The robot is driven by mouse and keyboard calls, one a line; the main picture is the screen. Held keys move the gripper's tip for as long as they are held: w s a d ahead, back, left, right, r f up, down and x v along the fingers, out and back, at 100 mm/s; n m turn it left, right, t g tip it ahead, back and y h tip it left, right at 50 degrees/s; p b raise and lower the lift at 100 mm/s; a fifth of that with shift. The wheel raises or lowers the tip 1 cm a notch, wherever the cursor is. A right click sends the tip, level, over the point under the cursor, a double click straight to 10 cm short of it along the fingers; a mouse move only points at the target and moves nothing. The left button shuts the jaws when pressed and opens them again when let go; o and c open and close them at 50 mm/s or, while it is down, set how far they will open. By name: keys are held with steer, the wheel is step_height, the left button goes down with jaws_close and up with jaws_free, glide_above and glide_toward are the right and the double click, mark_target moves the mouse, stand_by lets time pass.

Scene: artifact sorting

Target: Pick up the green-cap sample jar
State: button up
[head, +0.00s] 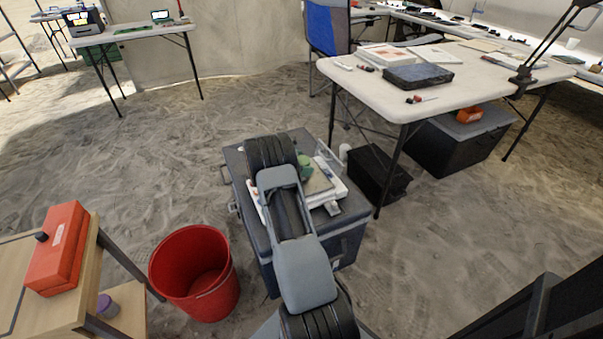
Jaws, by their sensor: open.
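A round green cap (305,161), which looks like the top of the green-cap sample jar, shows just right of my arm. It is above the lid of a dark grey case (237,165), among flat items. The jar's body is mostly hidden, and I cannot tell exactly what it stands on. My arm reaches forward over the case and covers much of its top. I cannot make out my gripper's fingers; they seem hidden behind the arm, so their distance from the jar does not show.
A white tray or board (340,192) with a tan-green flat item lies on the case. A red bucket (195,275) stands left of it. A wooden stand with a red box (58,248) is at left. A white table (470,85) stands right; sandy floor lies open behind.

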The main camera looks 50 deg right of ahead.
steer(key=c, duration=1.1)
steer(key=shift+c, duration=0.2)
